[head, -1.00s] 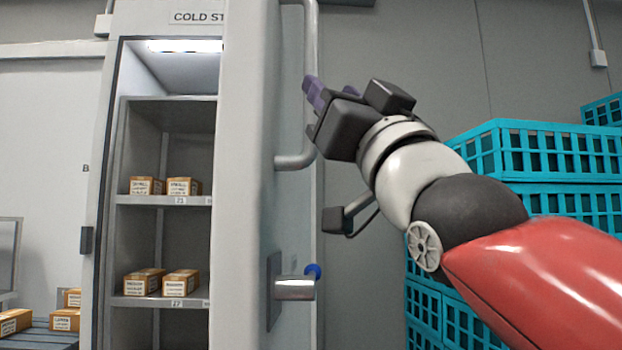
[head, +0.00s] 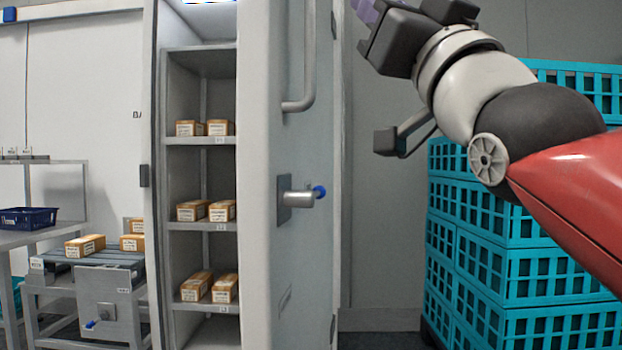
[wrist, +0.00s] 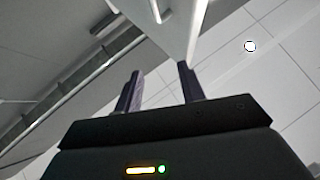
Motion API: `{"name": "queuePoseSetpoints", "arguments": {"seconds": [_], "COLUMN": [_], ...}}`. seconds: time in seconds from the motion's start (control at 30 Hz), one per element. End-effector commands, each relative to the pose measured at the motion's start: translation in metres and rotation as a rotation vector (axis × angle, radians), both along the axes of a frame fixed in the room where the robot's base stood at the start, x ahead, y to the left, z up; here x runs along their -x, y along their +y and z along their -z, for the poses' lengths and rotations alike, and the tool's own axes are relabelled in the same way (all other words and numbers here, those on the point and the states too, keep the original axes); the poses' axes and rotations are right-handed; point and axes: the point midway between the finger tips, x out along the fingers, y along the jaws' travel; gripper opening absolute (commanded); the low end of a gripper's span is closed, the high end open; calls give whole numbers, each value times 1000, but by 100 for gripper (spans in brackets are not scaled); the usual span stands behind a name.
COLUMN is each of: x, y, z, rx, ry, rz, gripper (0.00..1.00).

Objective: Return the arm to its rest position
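My gripper (wrist: 160,90) shows in the wrist view with its two purple fingers apart and nothing between them. In the head view it is at the top edge, right of the cold store door's handle, with its fingertips partly cut off. It is apart from the door (head: 262,200), which stands open. My arm reaches in from the right, raised and bent. The wrist camera looks up towards the ceiling and the upper door edge (wrist: 182,22).
The open cold store (head: 200,237) has shelves with several small cartons (head: 222,211). The door's long handle (head: 305,70) and blue-tipped latch (head: 305,197) stick out towards my arm. Teal crates (head: 520,262) are stacked at right. A conveyor (head: 110,258) with cartons and a blue bin (head: 28,218) are at left.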

Motion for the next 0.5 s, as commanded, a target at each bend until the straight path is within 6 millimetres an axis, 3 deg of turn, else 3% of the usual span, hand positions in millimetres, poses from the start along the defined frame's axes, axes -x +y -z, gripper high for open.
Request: {"name": "queuePoseSetpoints", "arguments": {"seconds": [0.27, 0.5], "x": [-21, -46], "y": [-3, -10], "z": [36, 91], "rx": [26, 66], "ry": [127, 307], "rz": [45, 104], "gripper": [40, 40]}}
